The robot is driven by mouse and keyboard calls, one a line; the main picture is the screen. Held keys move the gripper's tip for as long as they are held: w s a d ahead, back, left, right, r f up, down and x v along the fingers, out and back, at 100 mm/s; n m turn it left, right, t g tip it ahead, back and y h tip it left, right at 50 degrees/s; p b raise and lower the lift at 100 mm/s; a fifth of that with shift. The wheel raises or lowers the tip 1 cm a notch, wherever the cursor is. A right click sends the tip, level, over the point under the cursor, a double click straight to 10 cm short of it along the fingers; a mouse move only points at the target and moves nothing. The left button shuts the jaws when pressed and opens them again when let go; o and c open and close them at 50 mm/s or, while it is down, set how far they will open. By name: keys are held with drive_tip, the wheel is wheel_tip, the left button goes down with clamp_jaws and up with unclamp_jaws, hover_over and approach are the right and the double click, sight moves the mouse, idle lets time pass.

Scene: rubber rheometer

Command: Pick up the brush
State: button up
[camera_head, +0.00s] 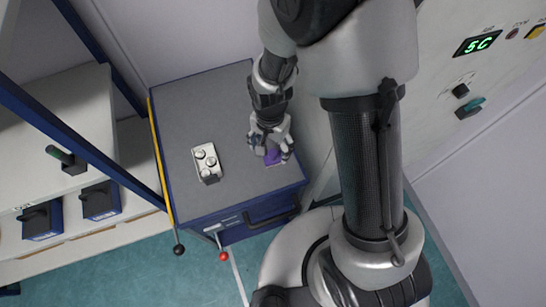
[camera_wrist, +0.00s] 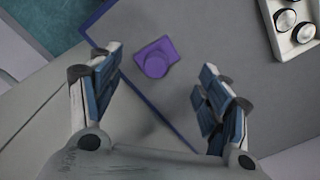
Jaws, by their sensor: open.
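A small purple object with a round knob on a squarish base, apparently the brush (camera_wrist: 155,59), lies on the grey cabinet top near its blue front edge. Its bristles cannot be made out. In the head view the brush (camera_head: 273,158) is partly hidden by my gripper (camera_head: 269,145), which is over it. In the wrist view my gripper (camera_wrist: 160,72) is open and empty. Its two blue-padded fingers stand apart, with the brush showing in the gap just beyond the fingertips. I see no contact between the fingers and the brush.
A whitish tray with round metal pieces (camera_head: 207,162) stands on the cabinet top (camera_head: 190,110) left of my gripper; it also shows in the wrist view (camera_wrist: 293,20). A panel with a green display (camera_head: 478,44) is at right. The cabinet top's back is clear.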

sight(272, 153)
drive_tip(key=shift+w+d+f+b, duration=0.15)
drive_tip(key=shift+f+b, duration=0.45)
drive_tip(key=shift+f, duration=1.15)
drive_tip(key=shift+d+f+b, duration=0.1)
drive_tip(key=shift+f+b, duration=0.5)
drive_tip(key=shift+f, duration=1.15)
drive_tip(key=shift+r, duration=0.1)
drive_tip(key=shift+c, duration=0.2)
drive_tip(key=c, duration=0.8)
drive_tip(key=shift+r, duration=0.1)
drive_tip(key=shift+c, duration=0.2)
wheel_tip(272, 153, up, 20)
drive_tip(key=p, duration=0.6)
